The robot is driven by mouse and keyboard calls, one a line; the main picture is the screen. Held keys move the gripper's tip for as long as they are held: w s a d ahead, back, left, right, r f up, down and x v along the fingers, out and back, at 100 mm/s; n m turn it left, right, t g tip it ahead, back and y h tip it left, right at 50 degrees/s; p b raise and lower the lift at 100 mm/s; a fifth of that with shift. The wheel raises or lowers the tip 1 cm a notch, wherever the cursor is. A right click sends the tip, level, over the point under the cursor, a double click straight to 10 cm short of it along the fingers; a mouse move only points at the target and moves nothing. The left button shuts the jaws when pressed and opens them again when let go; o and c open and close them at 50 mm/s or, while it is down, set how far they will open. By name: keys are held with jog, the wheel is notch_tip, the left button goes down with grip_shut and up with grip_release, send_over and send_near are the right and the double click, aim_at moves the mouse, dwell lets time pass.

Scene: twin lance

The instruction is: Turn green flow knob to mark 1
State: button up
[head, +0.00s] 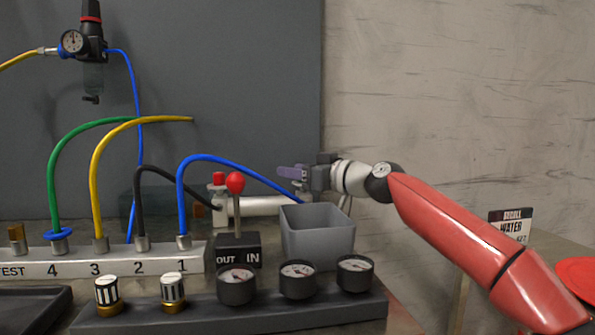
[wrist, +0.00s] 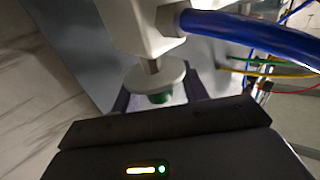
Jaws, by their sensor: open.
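My gripper (wrist: 158,93) is open, with one dark finger left of the disc and knob and one right. Whether either finger touches the knob cannot be told. No dial mark can be read in the wrist view. In the head view my gripper (head: 291,172) reaches leftward above the grey bin; the green knob cannot be made out there.
A grey open bin (head: 318,238) stands below my gripper. A red-ball lever (head: 235,183) rises just left of it. A blue hose (head: 235,163) runs close to my gripper and crosses the upper right of the wrist view. Gauges (head: 298,281) line the front.

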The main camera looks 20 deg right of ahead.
grip_shut()
jog(key=shift+r+y+p, duration=0.1)
jog(key=shift+y+p, duration=0.2)
jog(key=shift+p, duration=0.05)
jog(key=shift+a+r+n+g+y+p, duration=0.1)
jog(key=shift+r+n+g+y+p, duration=0.1)
jog(key=shift+n+g+y+p, duration=0.9)
jog(key=n+g+y+p, duration=0.2)
jog(key=p, duration=0.1)
jog(key=shift+s+a, duration=0.15)
jog(key=shift+s, duration=0.05)
jog(key=n+g+y, duration=0.1)
jog(key=n+g+y+p, duration=0.1)
jog(key=g, duration=0.1)
jog(key=shift+s+a+f+n+g, duration=0.1)
jog(key=shift+s+f+n+g, duration=0.1)
jog(key=shift+n+g, duration=0.15)
jog(key=shift+s+a+f+n+g+y, duration=0.1)
jog(key=shift+n+g+y, duration=0.35)
jog(key=shift+n+g, duration=0.45)
jog(key=shift+s+n+g+y, duration=0.1)
jog(key=shift+n+g+y, duration=0.4)
jog(key=shift+g, duration=0.85)
